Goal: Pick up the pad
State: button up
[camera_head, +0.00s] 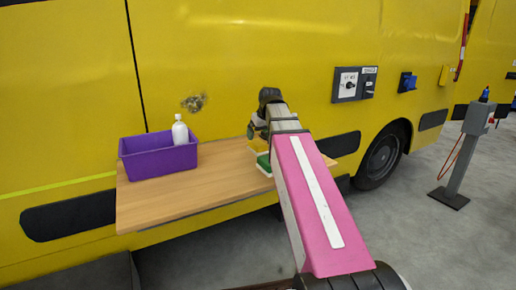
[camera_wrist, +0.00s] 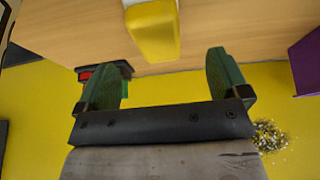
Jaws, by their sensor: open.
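A yellow block with a white part, which looks to be the pad (camera_wrist: 153,38), shows at the top of the wrist view against the wooden shelf. Its near end lies in line with the gap between my fingertips. My gripper (camera_wrist: 168,56) is open with nothing between its two green fingers. In the head view my gripper (camera_head: 257,130) is over the right part of the shelf, partly hidden by my own arm.
The wooden shelf (camera_head: 165,194) runs along the yellow van. A purple bin (camera_head: 160,160) with a white bottle (camera_head: 180,131) stands at its left. A dark item with red and green (camera_wrist: 95,73) sits behind one finger. A dirty patch (camera_head: 194,102) marks the van.

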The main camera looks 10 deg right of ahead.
aim_at(258, 142)
jog(key=shift+x, duration=0.95)
jog(key=shift+w+a+f, duration=0.15)
jog(key=shift+w+f, duration=0.55)
jog(key=shift+f, duration=0.25)
jog(key=shift+w+a+f, duration=0.15)
jog(key=shift+w+f, duration=0.5)
jog(key=shift+f, duration=0.25)
jog(key=shift+w+f, duration=0.15)
jog(key=shift+f, duration=0.25)
jog(key=shift+f, duration=0.2)
jog(key=shift+c, duration=0.3)
jog(key=c, duration=1)
jog(key=shift+r, duration=0.15)
jog(key=shift+c, duration=0.2)
